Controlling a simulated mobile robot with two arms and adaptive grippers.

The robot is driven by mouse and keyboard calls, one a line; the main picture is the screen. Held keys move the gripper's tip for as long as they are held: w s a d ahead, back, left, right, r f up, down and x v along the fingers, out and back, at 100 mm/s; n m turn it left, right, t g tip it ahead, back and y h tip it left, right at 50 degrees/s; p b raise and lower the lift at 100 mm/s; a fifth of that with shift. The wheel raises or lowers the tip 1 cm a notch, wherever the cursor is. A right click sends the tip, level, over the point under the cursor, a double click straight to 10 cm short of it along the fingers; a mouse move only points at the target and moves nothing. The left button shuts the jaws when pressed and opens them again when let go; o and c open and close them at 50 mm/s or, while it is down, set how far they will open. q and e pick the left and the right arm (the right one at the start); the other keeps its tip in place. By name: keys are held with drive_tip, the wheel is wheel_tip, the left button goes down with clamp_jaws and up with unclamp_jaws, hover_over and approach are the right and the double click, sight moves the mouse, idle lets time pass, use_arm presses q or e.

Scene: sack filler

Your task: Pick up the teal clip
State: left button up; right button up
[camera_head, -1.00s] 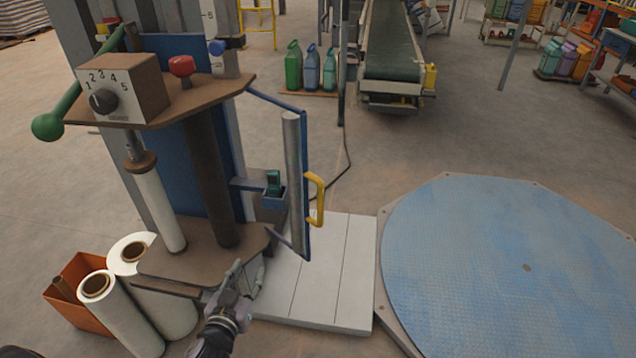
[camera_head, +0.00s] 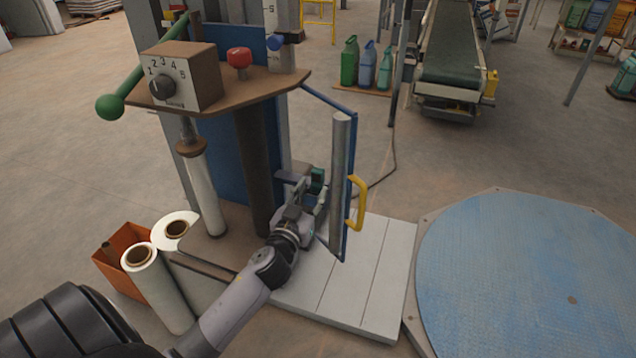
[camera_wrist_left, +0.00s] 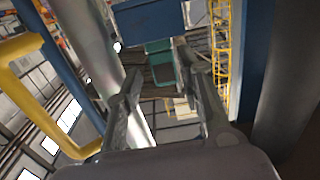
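The teal clip (camera_head: 317,180) sits in a small holder on the machine's blue frame, left of the upright grey pipe. In the left wrist view the teal clip (camera_wrist_left: 160,62) shows below a blue block (camera_wrist_left: 150,20), between and beyond my fingers. My left gripper (camera_head: 308,192) is right at the clip in the head view and partly covers the holder. In the left wrist view its two fingers (camera_wrist_left: 157,70) stand apart, with nothing clearly pinched between them. Whether a finger touches the clip I cannot tell. My right gripper is not in view.
The upright grey pipe (camera_head: 340,180) and yellow handle (camera_head: 358,203) stand close right of my left gripper. A dark column (camera_head: 257,170) is on its left. White film rolls (camera_head: 160,285) stand at lower left. A blue round platform (camera_head: 530,270) lies at right.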

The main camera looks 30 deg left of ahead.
sight(316, 183)
use_arm(q)
drive_tip(key=shift+p+x, duration=0.35)
drive_tip(key=shift+x, duration=2.4)
drive_tip(key=shift+a+f, duration=0.1)
drive_tip(key=shift+f, duration=0.05)
clamp_jaws()
